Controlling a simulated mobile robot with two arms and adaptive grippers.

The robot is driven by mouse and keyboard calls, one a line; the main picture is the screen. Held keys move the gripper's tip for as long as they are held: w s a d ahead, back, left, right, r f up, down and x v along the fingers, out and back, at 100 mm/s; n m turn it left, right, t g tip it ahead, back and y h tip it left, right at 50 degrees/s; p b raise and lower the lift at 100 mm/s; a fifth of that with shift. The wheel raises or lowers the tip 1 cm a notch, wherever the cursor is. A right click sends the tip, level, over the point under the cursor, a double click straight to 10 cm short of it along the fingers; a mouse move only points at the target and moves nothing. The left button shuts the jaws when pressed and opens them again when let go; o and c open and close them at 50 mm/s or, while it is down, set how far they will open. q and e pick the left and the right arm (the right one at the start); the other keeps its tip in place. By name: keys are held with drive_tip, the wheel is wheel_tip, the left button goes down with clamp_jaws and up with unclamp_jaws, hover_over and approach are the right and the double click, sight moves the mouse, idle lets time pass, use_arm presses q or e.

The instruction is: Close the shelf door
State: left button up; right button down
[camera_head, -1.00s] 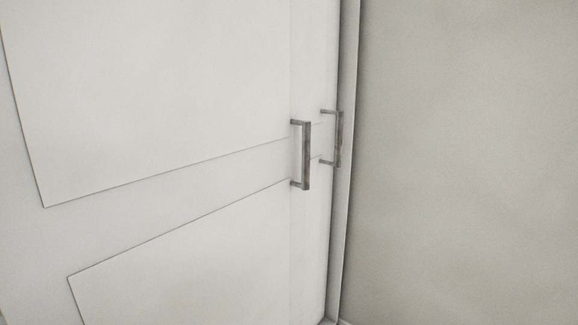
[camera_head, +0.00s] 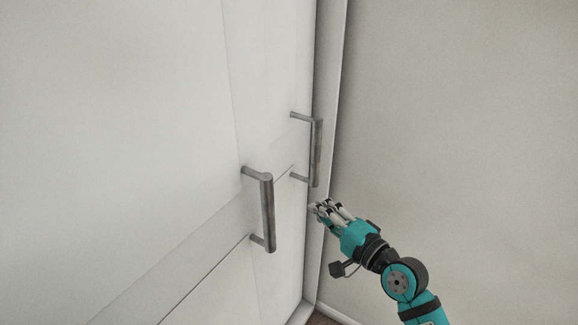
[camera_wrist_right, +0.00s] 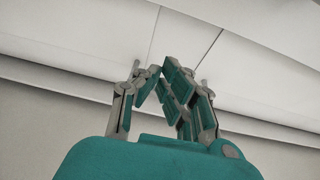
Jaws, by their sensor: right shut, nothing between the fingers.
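The shelf front is white, with a near door (camera_head: 120,120) filling the left of the head view and a far door (camera_head: 275,60) beside it. A grey bar handle (camera_head: 267,210) is on the near side of the seam, and a second handle (camera_head: 316,152) is on the far door. I cannot tell whether either door stands slightly ajar. My right gripper (camera_head: 320,210) is shut and empty, just right of and below the far handle. In the right wrist view, its fingers (camera_wrist_right: 157,75) meet in front of the white panels; contact is not clear. My left gripper is out of view.
A plain beige wall (camera_head: 460,110) lies right of the shelf's white side frame (camera_head: 328,60). A small patch of brown floor (camera_head: 322,319) shows at the bottom.

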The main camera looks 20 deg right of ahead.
drive_tip(key=p+x, duration=0.1)
drive_tip(key=x, duration=0.9)
drive_tip(key=s+a, duration=0.1)
drive_tip(key=s+a+p, duration=0.1)
drive_tip(key=s+a, duration=0.1)
drive_tip(key=shift+a+r+p, duration=0.1)
drive_tip(key=shift+r+p, duration=0.15)
drive_tip(key=shift+p, duration=0.05)
